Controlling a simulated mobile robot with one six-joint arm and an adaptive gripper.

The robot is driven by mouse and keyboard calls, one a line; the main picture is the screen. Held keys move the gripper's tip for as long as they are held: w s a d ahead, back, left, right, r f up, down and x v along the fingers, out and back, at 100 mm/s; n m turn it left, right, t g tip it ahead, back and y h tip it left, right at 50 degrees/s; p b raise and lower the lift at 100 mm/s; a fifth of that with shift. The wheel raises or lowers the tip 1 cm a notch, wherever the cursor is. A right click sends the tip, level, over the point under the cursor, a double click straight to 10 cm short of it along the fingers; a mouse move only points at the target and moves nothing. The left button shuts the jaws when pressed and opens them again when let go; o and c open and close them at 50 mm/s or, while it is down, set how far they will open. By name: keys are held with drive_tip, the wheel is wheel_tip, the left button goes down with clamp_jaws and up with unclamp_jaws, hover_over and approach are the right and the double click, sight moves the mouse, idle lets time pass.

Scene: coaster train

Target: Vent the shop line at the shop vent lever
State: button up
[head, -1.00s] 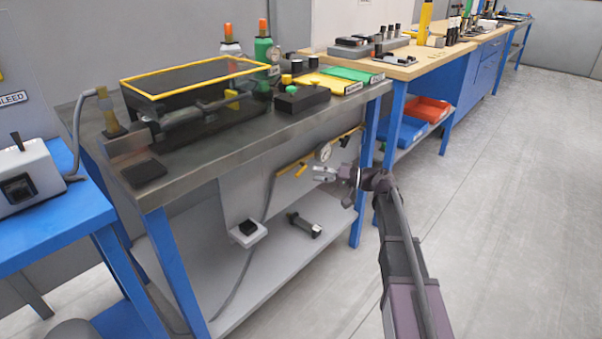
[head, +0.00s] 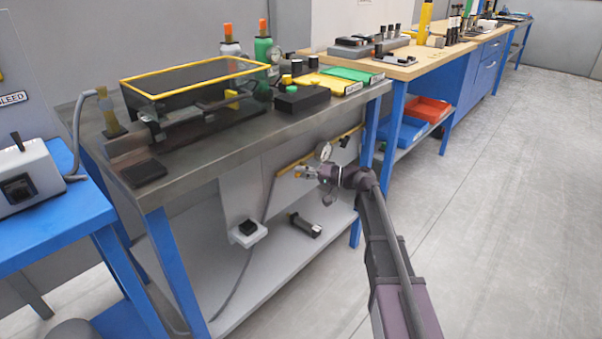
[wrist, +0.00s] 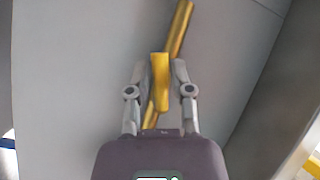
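A yellow lever (wrist: 160,82) stands in front of a yellow pipe (wrist: 181,28) in the wrist view. My gripper (wrist: 160,68) has one finger on each side of the lever. The fingers are apart, with at most narrow gaps beside it; I cannot tell whether either one touches. In the head view, my gripper (head: 299,171) is under the bench top, at the yellow pipe (head: 291,168) on the grey panel. There the lever is small and mostly hidden by the gripper. No label shows that names it.
A round gauge (head: 324,151) sits on the pipe just right of my gripper. The steel bench top (head: 225,140) overhangs above, and a blue leg (head: 356,218) stands to the right. The lower shelf (head: 270,270) holds a dark tool (head: 305,225). The floor at right is clear.

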clamp_jaws()
drive_tip(key=shift+m+y+b, duration=0.3)
drive_tip(key=shift+m+b, duration=0.2)
drive_tip(key=shift+b, duration=0.05)
drive_tip(key=shift+s+a+r+m+y+b, duration=0.1)
drive_tip(key=shift+r+m+y+b, duration=0.25)
drive_tip(key=shift+m, duration=0.45)
drive_tip(key=o, duration=0.6)
unclamp_jaws()
